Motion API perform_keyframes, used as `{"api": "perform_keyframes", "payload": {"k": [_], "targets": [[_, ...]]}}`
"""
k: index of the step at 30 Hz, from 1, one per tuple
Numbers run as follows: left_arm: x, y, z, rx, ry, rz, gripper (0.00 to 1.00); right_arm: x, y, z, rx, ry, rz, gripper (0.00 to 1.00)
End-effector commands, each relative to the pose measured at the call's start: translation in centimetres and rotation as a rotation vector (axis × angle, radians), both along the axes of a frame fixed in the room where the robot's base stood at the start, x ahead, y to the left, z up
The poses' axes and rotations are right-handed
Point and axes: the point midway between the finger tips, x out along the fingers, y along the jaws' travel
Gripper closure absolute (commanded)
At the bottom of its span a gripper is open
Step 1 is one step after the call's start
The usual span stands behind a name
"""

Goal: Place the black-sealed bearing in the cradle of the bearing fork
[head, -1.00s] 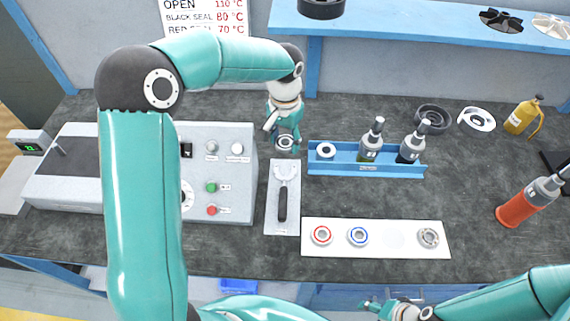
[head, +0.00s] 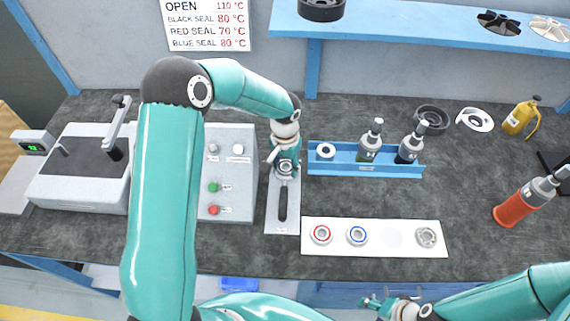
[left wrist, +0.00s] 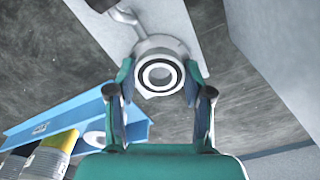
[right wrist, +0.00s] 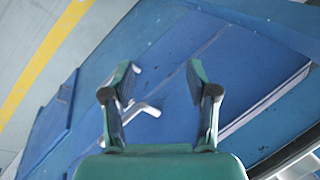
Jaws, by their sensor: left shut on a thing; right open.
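The black-sealed bearing (left wrist: 159,76) is between the fingertips of my left gripper (left wrist: 159,82), which is shut on it. In the head view my left gripper (head: 285,163) is over the cradle end of the bearing fork (head: 283,203). The fork lies on a pale plate (head: 272,222), its dark handle towards the front. In the left wrist view the bearing lines up with the fork's cradle (left wrist: 158,45); I cannot tell whether it rests in it or is just above. My right gripper (head: 374,303) is open and empty at the bench's front; the right wrist view shows its fingers (right wrist: 160,75) apart.
A blue rack (head: 365,170) with bottles and a white ring stands right of the fork. A white mat (head: 375,249) in front holds a red-sealed bearing (head: 321,234), a blue-sealed bearing (head: 357,236) and a metal bearing (head: 427,237). A control box (head: 230,170) stands left.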

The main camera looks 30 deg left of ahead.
Motion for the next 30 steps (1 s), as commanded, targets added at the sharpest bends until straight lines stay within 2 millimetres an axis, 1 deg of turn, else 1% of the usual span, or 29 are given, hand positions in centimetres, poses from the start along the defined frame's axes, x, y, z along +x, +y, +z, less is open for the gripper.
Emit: {"api": "perform_keyframes", "payload": {"k": [1,9,15,18,19,23,24,30], "targets": [[-0.3,-0.1,-0.5,-0.001,0.009,-0.001,0.82,0.0,0.0,-0.1,0.0,0.0,0.0,0.42],[-0.4,-0.1,-1.5,-0.002,0.015,-0.002,0.82,0.0,0.0,-1.1,0.0,0.0,0.0,0.42],[-0.5,-0.1,-2.1,-0.003,0.017,-0.001,0.82,0.0,0.0,-1.7,0.0,0.0,0.0,0.42],[-0.5,-0.1,-2.0,-0.003,0.017,0.001,0.82,0.0,0.0,-1.6,0.0,0.0,0.0,0.42],[-0.5,-0.1,-2.1,-0.003,0.018,0.001,0.47,0.0,0.0,-1.6,0.0,0.0,0.0,0.42],[-0.6,0.0,-2.1,-0.002,0.021,0.001,0.25,0.0,0.0,-1.6,0.0,0.0,0.0,0.42],[-0.6,0.0,-2.1,-0.002,0.021,0.001,0.23,0.0,0.0,-1.6,0.0,0.0,0.0,0.42],[-0.5,-0.1,-1.9,-0.001,0.018,-0.001,0.23,0.0,0.0,-1.6,0.0,0.0,0.0,0.42]]}}
